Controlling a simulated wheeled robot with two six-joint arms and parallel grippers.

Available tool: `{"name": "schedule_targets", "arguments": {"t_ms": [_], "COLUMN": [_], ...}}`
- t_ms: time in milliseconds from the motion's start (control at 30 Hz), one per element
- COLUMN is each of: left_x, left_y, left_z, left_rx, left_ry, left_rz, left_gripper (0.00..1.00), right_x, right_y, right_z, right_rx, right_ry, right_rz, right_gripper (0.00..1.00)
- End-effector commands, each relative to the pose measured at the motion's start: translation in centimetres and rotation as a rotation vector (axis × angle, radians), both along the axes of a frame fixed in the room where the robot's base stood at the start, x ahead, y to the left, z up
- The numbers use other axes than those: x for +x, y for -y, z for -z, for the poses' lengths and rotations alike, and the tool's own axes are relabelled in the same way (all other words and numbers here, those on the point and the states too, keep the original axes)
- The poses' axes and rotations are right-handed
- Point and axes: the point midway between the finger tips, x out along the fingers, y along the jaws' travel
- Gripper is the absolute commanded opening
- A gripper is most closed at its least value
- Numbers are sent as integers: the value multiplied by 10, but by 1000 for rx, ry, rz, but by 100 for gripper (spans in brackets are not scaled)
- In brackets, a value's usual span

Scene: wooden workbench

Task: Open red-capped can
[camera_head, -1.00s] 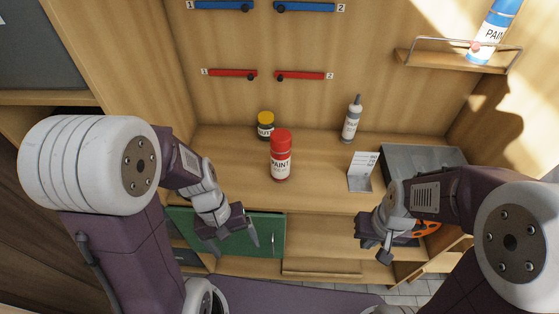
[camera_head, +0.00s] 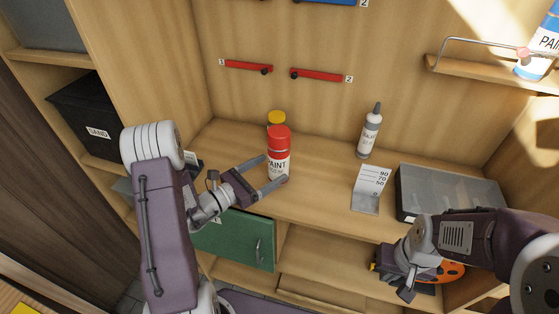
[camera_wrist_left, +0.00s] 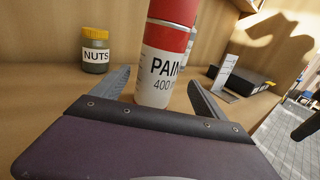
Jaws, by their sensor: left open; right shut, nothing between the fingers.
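The red-capped paint can (camera_head: 278,167) stands upright on the workbench, with a white label and the cap on top. In the left wrist view the can (camera_wrist_left: 163,68) rises between the fingers. My left gripper (camera_head: 276,173) is open, its fingers on either side of the lower can; contact cannot be told. It also shows in the left wrist view (camera_wrist_left: 160,86). My right gripper (camera_head: 408,293) is shut and empty, low at the right, away from the can.
A yellow-lidded nuts jar (camera_wrist_left: 95,50) stands behind the can. A grey nozzle bottle (camera_head: 369,133), a number card (camera_head: 369,189) and a grey case (camera_head: 450,188) are to the right. A green drawer front (camera_head: 235,240) is below. An orange tool (camera_head: 449,272) lies near my right gripper.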

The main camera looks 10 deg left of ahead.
Motion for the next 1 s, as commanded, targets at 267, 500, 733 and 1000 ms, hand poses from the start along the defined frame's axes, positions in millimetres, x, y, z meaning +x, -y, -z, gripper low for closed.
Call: {"name": "schedule_targets", "arguments": {"t_ms": [267, 500, 733, 1000], "left_x": [16, 51, 56, 56], "left_y": [12, 32, 35, 35], "left_z": [-2, -3, -2, -2], "left_rx": [2, 2, 1, 1], "left_ry": [0, 0, 0, 0], "left_rz": [5, 6, 3, 3], "left_gripper": [83, 83, 83, 19], "right_x": [0, 0, 0, 0], "right_y": [0, 0, 0, 0], "right_z": [-6, -16, -15, -15], "right_rx": [0, 0, 0, 0], "right_ry": [-1, 0, 0, 0], "right_rz": [0, 0, 0, 0], "right_gripper": [0, 0, 0, 0]}}
